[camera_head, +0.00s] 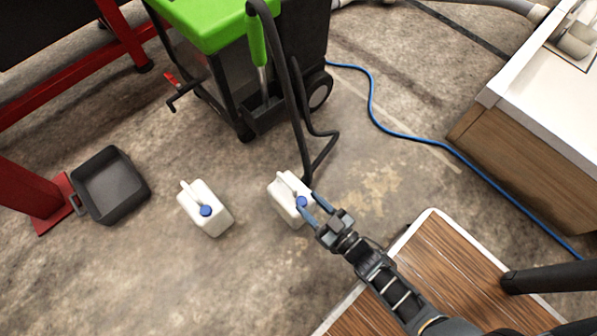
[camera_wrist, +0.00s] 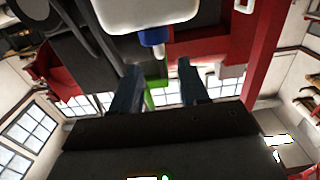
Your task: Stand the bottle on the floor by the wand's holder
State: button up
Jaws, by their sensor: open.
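A white bottle (camera_head: 284,207) with a blue cap appears to stand upright on the floor, a little in front of the machine. My gripper (camera_head: 311,202) is open, its fingertips close to the right side of this bottle at its cap. In the wrist view the bottle (camera_wrist: 150,15) and its blue cap are just beyond the open fingers; I cannot tell whether they touch. A second, similar white bottle (camera_head: 201,214) stands to its left. The wand (camera_head: 258,45) with a green handle sits in a black holder (camera_head: 262,118) low on the green and black machine.
A black hose (camera_head: 297,95) hangs from the machine to the floor behind the near bottle. A dark tray (camera_head: 108,186) lies by a red post at left. A blue hose (camera_head: 372,100) crosses the floor at right, beside a wooden cabinet (camera_head: 530,165).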

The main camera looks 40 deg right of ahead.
jog(key=shift+s, duration=1.15)
jog(key=s+a+r+g+h, duration=0.1)
jog(key=s+a+r, duration=0.1)
jog(key=s+r, duration=1)
jog(key=s+d+r+g, duration=0.1)
jog(key=r, duration=1.1)
jog(key=s+d+r+g+y, duration=0.1)
jog(key=s+r, duration=0.1)
jog(key=r, duration=1)
jog(key=shift+s, duration=0.15)
